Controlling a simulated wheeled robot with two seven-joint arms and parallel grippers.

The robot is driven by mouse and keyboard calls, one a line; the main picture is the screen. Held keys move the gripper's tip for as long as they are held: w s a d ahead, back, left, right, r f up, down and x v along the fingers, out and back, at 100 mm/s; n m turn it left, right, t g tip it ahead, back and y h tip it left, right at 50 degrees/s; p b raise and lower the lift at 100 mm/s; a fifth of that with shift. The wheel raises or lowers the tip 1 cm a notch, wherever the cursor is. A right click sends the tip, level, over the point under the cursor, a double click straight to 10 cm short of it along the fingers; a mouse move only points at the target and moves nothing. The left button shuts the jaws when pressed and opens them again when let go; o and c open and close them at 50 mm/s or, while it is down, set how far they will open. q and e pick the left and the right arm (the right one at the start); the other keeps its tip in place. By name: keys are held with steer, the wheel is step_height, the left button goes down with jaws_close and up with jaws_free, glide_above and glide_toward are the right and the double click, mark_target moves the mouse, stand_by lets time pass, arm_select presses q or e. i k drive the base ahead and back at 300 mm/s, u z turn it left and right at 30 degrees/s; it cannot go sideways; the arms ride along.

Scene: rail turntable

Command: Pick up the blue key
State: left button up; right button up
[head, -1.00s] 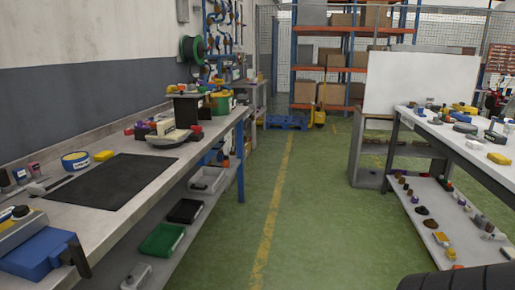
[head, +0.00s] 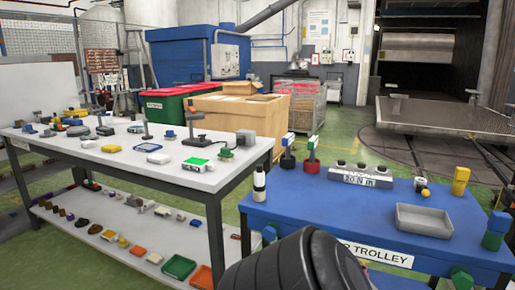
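I cannot make out a blue key in the head view. Several small blue things lie on the white table (head: 235,182), such as a blue-edged flat piece (head: 147,147) and a small blue block (head: 170,134), but they are too small to tell as a key. Neither gripper shows. A black rounded part of mine fills the bottom middle and hides part of the blue trolley's front.
The blue trolley (head: 345,205) at the right carries a grey tray (head: 424,220), a white bottle (head: 259,183) and a display box (head: 360,178).

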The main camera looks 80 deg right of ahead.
mark_target(286, 141)
steer(key=z, duration=0.55)
steer(key=i, duration=1.75)
steer(key=z, duration=2.3)
